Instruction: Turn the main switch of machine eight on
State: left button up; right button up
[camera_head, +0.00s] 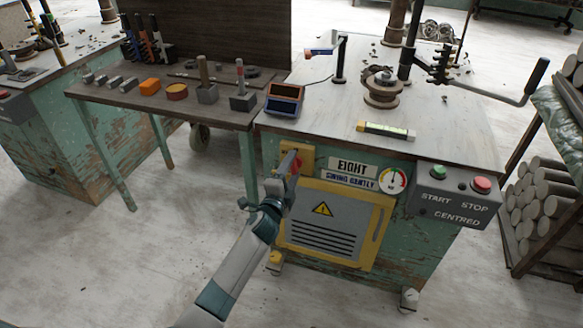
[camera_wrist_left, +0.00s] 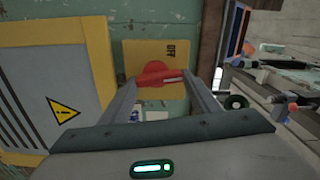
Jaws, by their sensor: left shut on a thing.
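Machine eight, marked by its EIGHT sign (camera_head: 352,165), is a worn green cabinet. Its main switch is a red handle (camera_wrist_left: 155,74) on a yellow plate (camera_wrist_left: 144,50), at the upper left of the cabinet front. The switch handle also shows in the head view (camera_head: 297,166), partly hidden by my gripper. My left gripper (camera_head: 290,170) is at the plate, its fingers on either side of the red handle and shut on it. My right gripper is in neither view.
A yellow-framed vent panel (camera_head: 330,222) with a warning sign sits just below the switch. A gauge (camera_head: 393,180) and a grey start/stop box (camera_head: 453,193) are to the right. A dark side table (camera_head: 165,98) with small blocks adjoins the machine at left.

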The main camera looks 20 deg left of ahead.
pick_arm(q)
jog(key=shift+m, duration=0.9)
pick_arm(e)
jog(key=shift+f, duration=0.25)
pick_arm(q)
jog(key=o, duration=1)
jog(key=shift+d, duration=0.1)
jog(key=shift+o, duration=0.2)
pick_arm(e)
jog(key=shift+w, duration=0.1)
pick_arm(q)
jog(key=s, duration=1.7)
jog(key=shift+s+a, duration=0.2)
jog(key=shift+a, duration=0.15)
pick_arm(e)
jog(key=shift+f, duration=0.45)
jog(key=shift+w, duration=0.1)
